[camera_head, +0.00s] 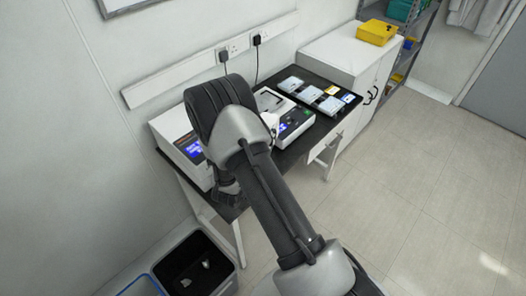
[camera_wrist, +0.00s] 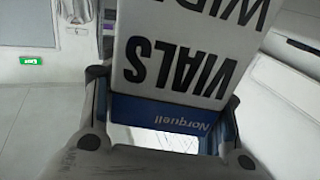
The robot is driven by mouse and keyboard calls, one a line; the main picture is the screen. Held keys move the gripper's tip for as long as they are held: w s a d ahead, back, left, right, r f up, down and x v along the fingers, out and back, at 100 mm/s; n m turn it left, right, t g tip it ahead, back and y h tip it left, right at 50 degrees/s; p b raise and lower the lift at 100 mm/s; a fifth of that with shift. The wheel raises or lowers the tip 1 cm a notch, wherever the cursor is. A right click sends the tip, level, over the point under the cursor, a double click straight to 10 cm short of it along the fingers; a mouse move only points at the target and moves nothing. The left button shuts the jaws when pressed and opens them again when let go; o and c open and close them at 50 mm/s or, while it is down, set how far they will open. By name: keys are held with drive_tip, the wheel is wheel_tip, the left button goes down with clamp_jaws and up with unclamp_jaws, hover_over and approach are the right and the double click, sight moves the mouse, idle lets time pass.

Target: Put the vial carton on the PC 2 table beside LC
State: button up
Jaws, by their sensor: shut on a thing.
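The vial carton (camera_wrist: 185,62) is a white box with a blue band, and its printing "VIALS" and "Norquell" appears upside down in the wrist view. My gripper (camera_wrist: 165,100) is shut on it, with one finger at each side. In the head view my arm covers the middle of a black-topped table (camera_head: 318,131), and the carton cannot be made out there. I cannot read a label naming this table PC 2 or LC.
On the table stand a white instrument with a blue screen (camera_head: 183,140) and another white instrument (camera_head: 292,121). Several small pale boxes (camera_head: 311,94) lie at its right end. A white cabinet (camera_head: 345,48) carries a yellow bin (camera_head: 377,32). A black bin (camera_head: 187,262) stands on the floor.

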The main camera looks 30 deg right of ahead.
wheel_tip(320, 180, down, 14)
drive_tip(key=b, duration=0.3)
drive_tip(key=shift+r, duration=0.25)
drive_tip(key=shift+f+b, duration=0.3)
drive_tip(key=shift+f, duration=0.05)
drive_tip(key=o, duration=1.5)
drive_tip(key=shift+c, duration=0.2)
drive_tip(key=shift+r, duration=0.15)
